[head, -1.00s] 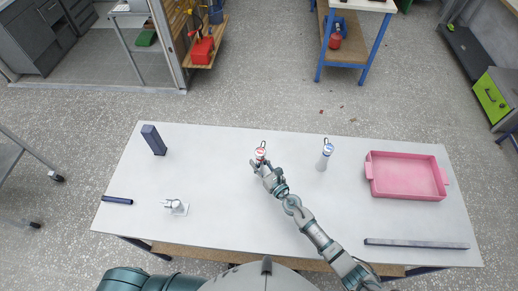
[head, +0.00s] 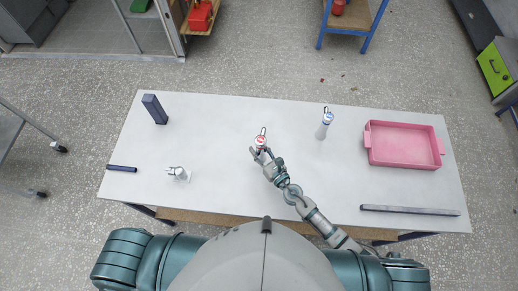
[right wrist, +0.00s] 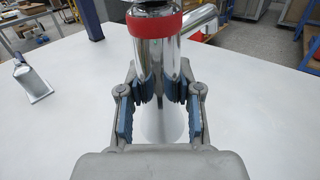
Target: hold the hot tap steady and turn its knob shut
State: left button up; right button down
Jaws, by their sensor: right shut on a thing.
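The hot tap (head: 260,142), with a red-marked top, stands upright near the middle of the white table. In the right wrist view the tap's chrome body (right wrist: 158,58) has a red band (right wrist: 155,22) near its top; its knob is cut off at the frame's upper edge. My right gripper (head: 266,158) is at the near side of the tap. In the right wrist view its two blue-padded fingers (right wrist: 160,92) are closed on the chrome body below the red band. My left gripper is not in view.
A blue-marked tap (head: 323,124) stands to the right. A pink tray (head: 404,158), a grey bar (head: 410,210), a dark block (head: 155,109), a dark rod (head: 121,169) and a small chrome fitting (head: 178,173) are also on the table (head: 220,120). The table's middle left is clear.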

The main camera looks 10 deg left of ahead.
jog(key=shift+w+a+f+b, duration=0.2)
jog(key=shift+w+f+b, duration=0.25)
jog(key=shift+w, duration=0.9)
jog(key=shift+w+a+f+b, duration=0.2)
jog(key=shift+w+b, duration=0.5)
jog(key=shift+w, duration=0.6)
jog(key=shift+w+a+f+b, duration=0.15)
jog(key=shift+w+f+b, duration=0.35)
jog(key=shift+w, duration=0.85)
jog(key=shift+w+a+f+b, duration=0.15)
jog(key=shift+w+f+b, duration=0.1)
jog(key=shift+w+b, duration=0.6)
jog(key=shift+w+a+f+b, duration=0.1)
jog(key=shift+w+f+b, duration=0.3)
jog(key=shift+w, duration=0.8)
jog(key=shift+w+a+f+b, duration=0.15)
jog(key=shift+w+b, duration=0.55)
jog(key=shift+w, duration=0.35)
jog(key=shift+w+a+f+b, duration=0.1)
jog(key=shift+w+b, duration=0.2)
jog(key=shift+w, duration=0.2)
jog(key=shift+w+a+f+b, duration=0.1)
jog(key=shift+w+b, duration=0.2)
jog(key=shift+w, duration=0.2)
jog(key=shift+d, duration=0.1)
jog(key=shift+f, duration=0.1)
jog(key=shift+f, duration=0.1)
